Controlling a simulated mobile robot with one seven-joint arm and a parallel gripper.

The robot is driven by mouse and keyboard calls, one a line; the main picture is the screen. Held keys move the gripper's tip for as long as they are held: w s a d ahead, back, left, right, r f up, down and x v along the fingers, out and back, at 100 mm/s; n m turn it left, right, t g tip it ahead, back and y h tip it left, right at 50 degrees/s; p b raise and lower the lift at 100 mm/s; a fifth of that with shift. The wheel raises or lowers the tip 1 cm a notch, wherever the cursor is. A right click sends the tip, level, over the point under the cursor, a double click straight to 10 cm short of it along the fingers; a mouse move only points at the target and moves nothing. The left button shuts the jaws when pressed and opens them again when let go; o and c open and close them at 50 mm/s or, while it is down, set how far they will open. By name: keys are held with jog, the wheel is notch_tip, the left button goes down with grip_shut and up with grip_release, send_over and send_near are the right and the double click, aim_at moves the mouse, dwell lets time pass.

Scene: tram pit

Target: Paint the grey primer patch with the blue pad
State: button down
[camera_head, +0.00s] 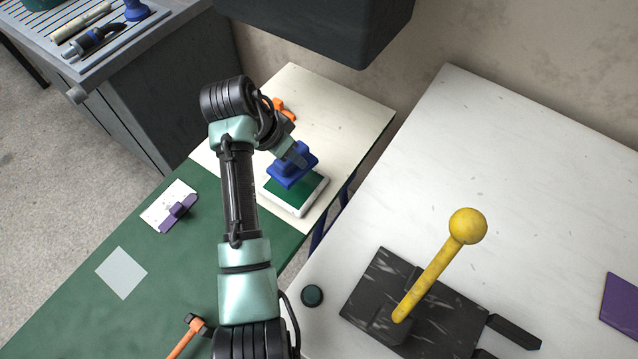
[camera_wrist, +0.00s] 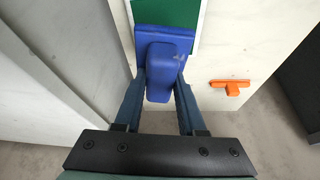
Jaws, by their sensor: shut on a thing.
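My gripper (camera_wrist: 162,92) is shut on the blue pad (camera_head: 292,165), its fingers on either side of the pad's raised handle (camera_wrist: 161,60). The pad is over the far edge of a white-rimmed tray (camera_head: 313,201) with a green inside (camera_head: 296,194). I cannot tell whether the pad touches the tray. The light grey primer patch (camera_head: 121,272) is a plain square on the green bench top (camera_head: 190,265), left of my arm and well away from the pad.
A purple pad (camera_head: 178,208) lies on a white plate. An orange-handled tool (camera_head: 187,338) lies near my arm; an orange piece (camera_wrist: 231,86) lies beyond the tray. On the right are a yellow-knobbed lever (camera_head: 437,262) and purple square (camera_head: 622,302). A dark box (camera_head: 320,25) overhangs the back.

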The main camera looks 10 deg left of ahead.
aim_at(292, 173)
jog(key=shift+w+a+m, duration=0.15)
jog(key=shift+a+m, duration=0.05)
jog(key=shift+m, duration=0.1)
notch_tip(292, 173, down, 6)
jog(key=b, duration=0.7)
jog(key=shift+f, duration=0.55)
dwell(2.3)
jog(key=shift+r+p, duration=0.1)
jog(key=shift+p, duration=0.2)
notch_tip(292, 173, up, 7)
jog(key=p, duration=0.7)
dwell(0.6)
